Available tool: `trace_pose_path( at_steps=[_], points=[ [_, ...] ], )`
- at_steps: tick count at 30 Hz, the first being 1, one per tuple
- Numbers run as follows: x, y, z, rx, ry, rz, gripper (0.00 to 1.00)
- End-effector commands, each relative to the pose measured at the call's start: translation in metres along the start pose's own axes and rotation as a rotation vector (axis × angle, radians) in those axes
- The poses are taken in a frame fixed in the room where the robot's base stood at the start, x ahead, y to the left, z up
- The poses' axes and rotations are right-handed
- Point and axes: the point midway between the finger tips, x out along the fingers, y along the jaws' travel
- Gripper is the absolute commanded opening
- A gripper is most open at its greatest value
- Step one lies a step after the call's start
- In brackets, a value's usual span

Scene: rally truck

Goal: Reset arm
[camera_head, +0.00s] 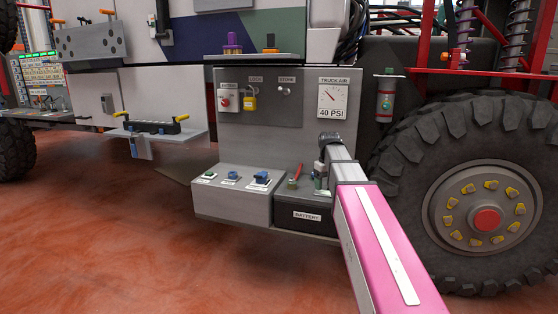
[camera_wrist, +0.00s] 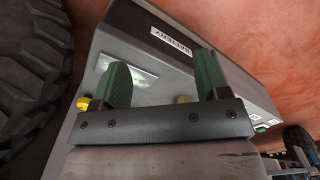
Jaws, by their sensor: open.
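My gripper (camera_wrist: 163,80) is open in the wrist view, its two green fingers apart with nothing held between them. It is over a dark box labelled BATTERY, whose label (camera_wrist: 172,40) shows beyond the fingers. A pale metal plate (camera_wrist: 125,70) shows between and behind the fingers. In the head view my pink arm reaches up from the bottom right, and its end bends down beside the battery box (camera_head: 305,217) on the truck's side. The fingers are mostly hidden or too small to make out there.
A grey switch box (camera_head: 230,207) stands left of the battery box. Above is a panel (camera_head: 260,105) with a red knob, yellow padlock and gauge reading 40 PSI. A large tyre (camera_head: 405,150) stands close on the right. The reddish floor (camera_head: 100,240) at left is clear.

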Motion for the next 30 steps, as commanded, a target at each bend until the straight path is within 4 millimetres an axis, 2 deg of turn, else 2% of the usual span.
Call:
trace_pose_path(
  at_steps=[8, 14, 20, 24, 30],
  points=[
    [0.032, -0.007, 0.015, 0.040, -0.001, 0.000, 0.69],
    [0.068, -0.015, 0.031, 0.086, -0.001, 0.000, 0.69],
    [0.122, -0.029, 0.063, 0.161, -0.002, -0.001, 0.69],
    [0.166, -0.044, 0.093, 0.231, -0.001, -0.001, 0.69],
    [0.221, -0.065, 0.138, 0.330, 0.001, 0.000, 0.69]
  ],
)
